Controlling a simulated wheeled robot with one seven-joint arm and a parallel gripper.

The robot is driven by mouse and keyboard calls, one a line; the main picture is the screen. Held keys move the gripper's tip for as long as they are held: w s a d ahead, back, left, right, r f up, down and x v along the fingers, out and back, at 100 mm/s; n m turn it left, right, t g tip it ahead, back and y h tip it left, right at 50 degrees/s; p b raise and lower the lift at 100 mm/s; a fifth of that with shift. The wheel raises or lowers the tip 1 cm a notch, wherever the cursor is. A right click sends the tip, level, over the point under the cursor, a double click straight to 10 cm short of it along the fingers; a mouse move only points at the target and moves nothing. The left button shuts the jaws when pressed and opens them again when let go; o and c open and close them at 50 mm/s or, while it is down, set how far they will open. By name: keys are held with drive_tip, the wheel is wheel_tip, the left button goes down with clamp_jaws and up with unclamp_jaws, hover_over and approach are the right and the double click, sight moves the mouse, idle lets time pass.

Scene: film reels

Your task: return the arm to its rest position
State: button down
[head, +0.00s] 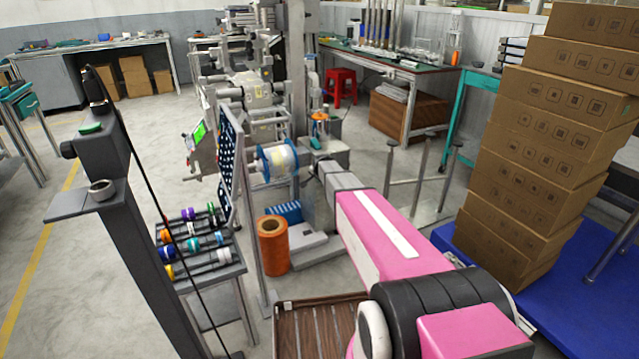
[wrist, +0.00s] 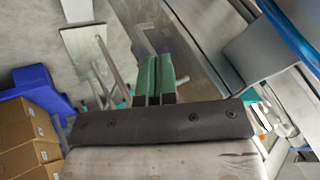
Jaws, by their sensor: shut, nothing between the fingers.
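My arm (head: 385,235), pink with black joints, reaches from the lower right of the head view toward the middle, away from my body. My gripper (wrist: 156,75) shows in the wrist view as two green-padded fingers side by side. It is shut and holds nothing. In the head view its fingers cannot be made out clearly near the grey wrist end. A blue-flanged reel (head: 277,160) with pale winding is on the machine, left of the arm's end. A blue curved rim (wrist: 289,40) crosses the upper right of the wrist view.
A rack of coloured spools (head: 195,245) and an orange roll (head: 272,245) stand left of my arm. A leaning stack of cardboard boxes (head: 545,140) stands on a blue platform (head: 570,290) at right. A slatted brown tray (head: 312,325) lies below the arm. Thin metal posts (head: 420,165) stand right of it.

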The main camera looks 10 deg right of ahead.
drive_tip(key=s+d+r+n+g, duration=0.1)
drive_tip(key=s+n+g, duration=0.2)
drive_tip(key=s, duration=1.7)
drive_tip(key=s+d+r+n+g, duration=0.1)
drive_tip(key=s+n+g, duration=0.3)
drive_tip(key=s, duration=1.7)
drive_tip(key=shift+s+r+n, duration=0.25)
drive_tip(key=shift+r+n, duration=0.35)
drive_tip(key=shift+n, duration=0.4)
